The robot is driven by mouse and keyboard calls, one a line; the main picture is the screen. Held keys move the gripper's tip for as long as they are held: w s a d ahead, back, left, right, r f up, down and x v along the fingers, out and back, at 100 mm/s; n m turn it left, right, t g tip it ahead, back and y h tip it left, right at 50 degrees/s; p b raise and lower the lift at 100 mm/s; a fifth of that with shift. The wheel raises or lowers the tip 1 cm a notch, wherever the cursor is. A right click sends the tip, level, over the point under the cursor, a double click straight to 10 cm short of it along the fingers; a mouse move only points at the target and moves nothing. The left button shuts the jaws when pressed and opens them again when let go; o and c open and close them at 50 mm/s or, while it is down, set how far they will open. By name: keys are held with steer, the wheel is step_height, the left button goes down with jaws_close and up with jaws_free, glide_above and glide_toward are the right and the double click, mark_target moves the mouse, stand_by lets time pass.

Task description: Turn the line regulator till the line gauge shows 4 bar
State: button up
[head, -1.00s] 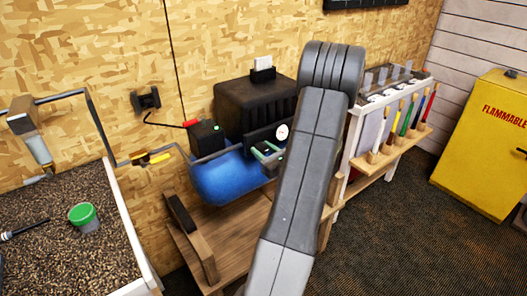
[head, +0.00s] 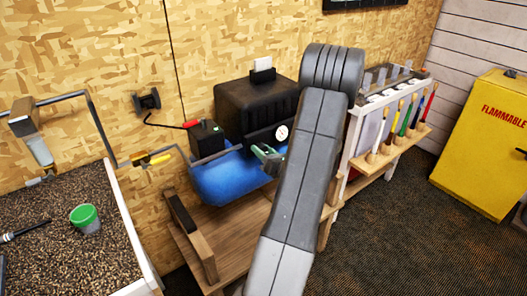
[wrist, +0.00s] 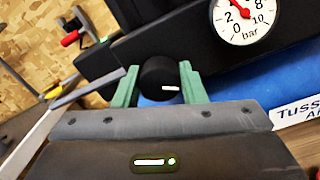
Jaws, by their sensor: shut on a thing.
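The line regulator is a round black knob (wrist: 158,78) with a white mark on its face, in the wrist view. My gripper (wrist: 158,84) has its two green fingers shut on the knob, one on each side. In the head view my gripper (head: 267,157) is at the front of the compressor, partly behind my arm. The line gauge (wrist: 246,20) is a white dial at the top right of the wrist view, cut by the frame edge. Its red needle points up and left, beyond the 2; the 4 is not legible. The gauge also shows in the head view (head: 282,132).
The compressor's blue tank (head: 225,180) sits on a wooden stand (head: 235,228). A black box with a red lever (head: 193,123) is at its left. A gravel-filled tray (head: 55,235) with a green cup (head: 85,217) stands further left. A tool rack (head: 395,143) is at right.

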steer(key=o, duration=1)
steer(key=b+v, duration=0.2)
steer(key=v, duration=1.2)
steer(key=shift+a, duration=0.1)
steer(key=p+x, duration=0.2)
steer(key=x, duration=1.2)
steer(key=shift+s, duration=0.1)
